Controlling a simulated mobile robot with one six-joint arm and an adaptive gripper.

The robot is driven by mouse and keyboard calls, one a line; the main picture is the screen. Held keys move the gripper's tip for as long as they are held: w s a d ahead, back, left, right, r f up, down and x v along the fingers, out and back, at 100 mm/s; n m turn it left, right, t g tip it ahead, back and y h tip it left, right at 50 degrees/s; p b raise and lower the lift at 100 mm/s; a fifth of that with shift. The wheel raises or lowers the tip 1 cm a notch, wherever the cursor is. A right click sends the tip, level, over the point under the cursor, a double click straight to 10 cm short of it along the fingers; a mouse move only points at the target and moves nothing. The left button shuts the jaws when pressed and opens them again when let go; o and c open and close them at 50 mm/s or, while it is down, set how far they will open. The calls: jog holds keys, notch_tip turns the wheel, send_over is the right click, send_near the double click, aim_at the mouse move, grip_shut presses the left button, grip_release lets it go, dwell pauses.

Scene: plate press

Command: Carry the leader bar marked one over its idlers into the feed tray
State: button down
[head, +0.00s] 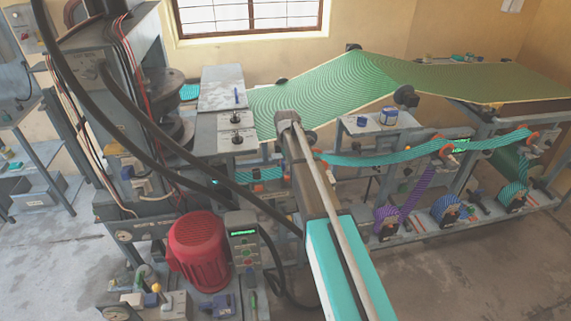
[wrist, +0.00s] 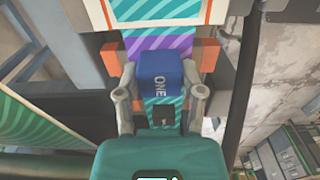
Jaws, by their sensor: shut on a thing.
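My gripper (wrist: 163,80) is shut on the blue leader bar (wrist: 158,68) in the wrist view, one finger at each side. The bar's face reads ONE. A teal striped strip (wrist: 162,102) shows beside the bar, toward my wrist. In the head view my own arm hides the gripper and the bar. A teal striped web (head: 385,158) runs from the arm's right side over orange-ended idlers (head: 445,149) to a teal reel (head: 512,196) at the right. I cannot tell for sure which part is the feed tray.
Purple (head: 386,221) and blue (head: 446,209) striped reels sit low on the right-hand frame. A green patterned sheet (head: 330,88) slopes above the webs. A red motor (head: 199,250) and a control box (head: 243,238) stand left of my arm. Black hoses cross nearby.

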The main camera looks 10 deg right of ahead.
jog(key=shift+f+b, duration=1)
jog(key=shift+f, duration=0.25)
jog(key=shift+c, duration=0.6)
grip_release()
